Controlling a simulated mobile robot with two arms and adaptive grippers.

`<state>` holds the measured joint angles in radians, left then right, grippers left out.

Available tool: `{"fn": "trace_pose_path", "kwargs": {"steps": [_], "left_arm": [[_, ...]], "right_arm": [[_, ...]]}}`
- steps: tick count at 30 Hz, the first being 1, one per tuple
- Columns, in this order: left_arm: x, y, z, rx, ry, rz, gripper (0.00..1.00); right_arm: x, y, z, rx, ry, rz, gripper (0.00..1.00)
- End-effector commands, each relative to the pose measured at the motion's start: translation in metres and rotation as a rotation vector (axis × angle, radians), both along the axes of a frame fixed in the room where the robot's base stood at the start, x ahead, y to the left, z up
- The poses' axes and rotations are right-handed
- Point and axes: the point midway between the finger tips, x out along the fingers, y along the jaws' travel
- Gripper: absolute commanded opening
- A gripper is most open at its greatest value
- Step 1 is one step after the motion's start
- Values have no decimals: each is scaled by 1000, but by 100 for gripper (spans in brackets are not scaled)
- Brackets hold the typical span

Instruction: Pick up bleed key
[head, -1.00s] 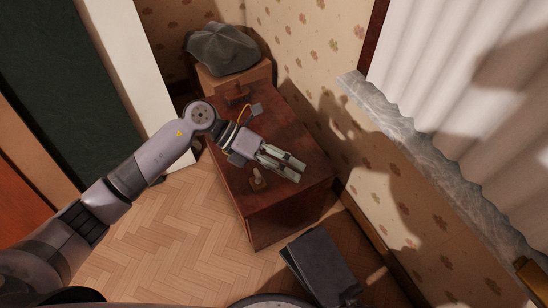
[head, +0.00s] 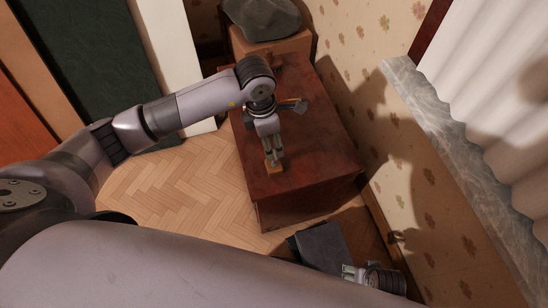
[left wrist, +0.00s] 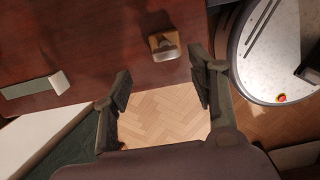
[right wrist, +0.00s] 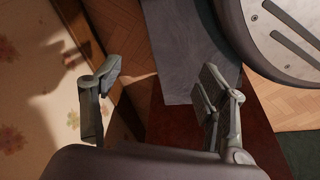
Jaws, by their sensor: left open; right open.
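A small brass-coloured piece (head: 273,167), which looks like the bleed key, is on the reddish-brown wooden chest (head: 302,178), near its edge. It also shows in the left wrist view (left wrist: 164,46), ahead of the fingertips and right of centre. My left gripper (head: 273,153) points down, open, close to the piece; the head view partly hides the piece behind the fingers. In the left wrist view nothing is between the fingers, and floor shows through the gap. My right gripper (head: 352,272) is open and empty, low beside the chest, near a dark grey flat item (head: 322,246).
A grey cap (head: 262,18) sits on a box (head: 270,44) at the chest's far end. A small grey item (head: 300,106) lies behind my left gripper. A pale green and white item (left wrist: 38,87) lies on the chest. The patterned wall (head: 385,120) bounds the right side.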

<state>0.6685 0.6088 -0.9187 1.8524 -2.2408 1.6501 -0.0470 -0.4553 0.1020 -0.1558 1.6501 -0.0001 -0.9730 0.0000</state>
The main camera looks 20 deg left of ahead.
Motion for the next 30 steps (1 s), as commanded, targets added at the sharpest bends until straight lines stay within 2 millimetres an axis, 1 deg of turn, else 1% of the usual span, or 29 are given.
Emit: {"fn": "trace_pose_path", "kwargs": {"steps": [1, 8, 12, 16, 19, 25, 30], "left_arm": [[0, -1, -7, -1, 1, 1, 53], [-1, -4, -22, -2, 2, 0, 53], [-5, -8, -44, -1, 3, 1, 53], [-3, -10, -60, -1, 1, 1, 53], [-3, -10, -64, -1, -1, -1, 53], [-3, -10, -64, -1, -1, -1, 53], [-3, -10, -64, -1, -1, -1, 43]], "right_arm": [[1, 0, 2, 0, -2, 0, 68], [4, 0, 8, 0, -6, -1, 68], [7, 1, 15, 2, -12, -2, 68], [10, 1, 24, 2, -16, -3, 68], [11, 1, 28, 2, -16, -3, 68], [11, 1, 28, 1, -15, -3, 68], [11, 1, 28, 1, -15, -3, 68]]}}
